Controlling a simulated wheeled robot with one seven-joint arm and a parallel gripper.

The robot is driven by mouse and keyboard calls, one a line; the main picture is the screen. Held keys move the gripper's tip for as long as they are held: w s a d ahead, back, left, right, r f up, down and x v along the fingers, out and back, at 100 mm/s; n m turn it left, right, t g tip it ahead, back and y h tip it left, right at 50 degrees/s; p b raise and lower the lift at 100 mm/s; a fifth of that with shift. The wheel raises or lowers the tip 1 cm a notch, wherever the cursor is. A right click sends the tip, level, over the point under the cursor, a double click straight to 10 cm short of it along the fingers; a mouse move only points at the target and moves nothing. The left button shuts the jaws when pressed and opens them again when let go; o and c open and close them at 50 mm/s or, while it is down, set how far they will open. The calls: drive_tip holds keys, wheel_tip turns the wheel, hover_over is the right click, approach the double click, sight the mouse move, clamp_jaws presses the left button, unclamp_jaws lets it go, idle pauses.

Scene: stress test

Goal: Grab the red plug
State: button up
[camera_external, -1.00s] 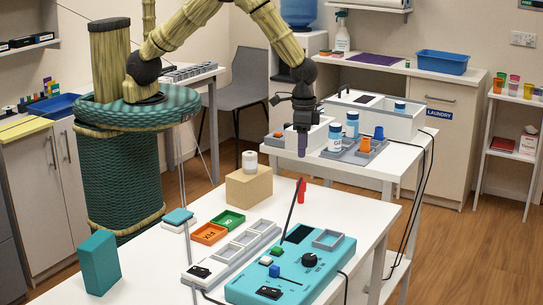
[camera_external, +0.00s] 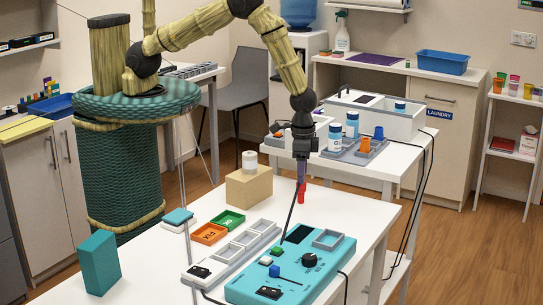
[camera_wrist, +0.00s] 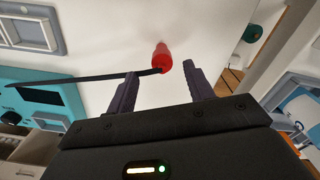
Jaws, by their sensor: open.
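The red plug (camera_external: 301,194) stands out at the far end of the white table, with a black cable running from it toward the teal device (camera_external: 335,262). My gripper (camera_external: 302,180) is directly above the plug, pointing down, its fingertips at or just over the plug's top. In the wrist view the red plug (camera_wrist: 161,55) shows just beyond and between the tips of my open gripper (camera_wrist: 159,72). The fingers stand apart on either side, and I see no grip on the plug. The exact height gap is hard to tell.
Grey trays (camera_external: 245,240), a green tray (camera_external: 228,220) and an orange tray (camera_external: 208,234) lie left of the device. A tan block (camera_external: 249,188) with a white roll stands left of the plug. A second table (camera_external: 400,160) with bottles is behind.

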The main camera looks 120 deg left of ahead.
drive_tip(key=shift+a+f+p, duration=0.1)
drive_tip(key=shift+f+p, duration=1)
drive_tip(key=shift+f, duration=1.35)
drive_tip(key=shift+s, duration=0.1)
drive_tip(key=c, duration=1.1)
drive_tip(key=shift+o, duration=0.2)
drive_tip(key=shift+r, duration=0.15)
wheel_tip(320, 180, up, 10)
drive_tip(key=b, duration=0.3)
